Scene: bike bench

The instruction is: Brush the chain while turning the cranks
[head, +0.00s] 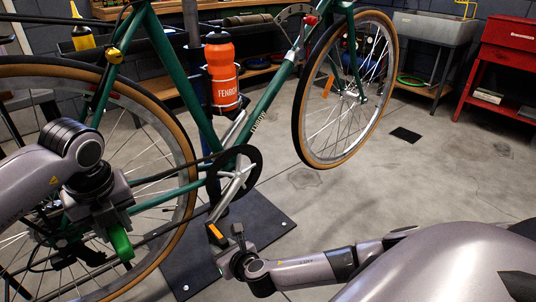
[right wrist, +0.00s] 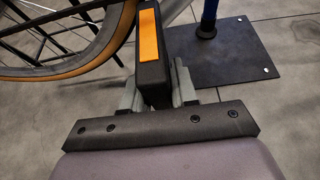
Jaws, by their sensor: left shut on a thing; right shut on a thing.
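The green bike stands upright, its chainring (head: 243,172) and crank (head: 231,186) in the middle of the head view. The chain (head: 165,174) runs from the chainring back toward the rear wheel. My left gripper (head: 115,228) is shut on a green-handled brush (head: 121,244) beside the rear wheel, near the chain. The brush's bristles and any contact with the chain are hard to make out. My right gripper (head: 224,247) is shut on the black pedal (head: 214,234) with an orange reflector, low at the crank's end. The right wrist view shows the pedal (right wrist: 151,75) between both fingers.
The rear wheel (head: 183,130) is close to my left arm. A stand base plate (head: 262,224) lies on the floor under the cranks. An orange bottle (head: 221,70) sits on the frame. A sink (head: 433,30) and red cabinet (head: 510,45) stand behind.

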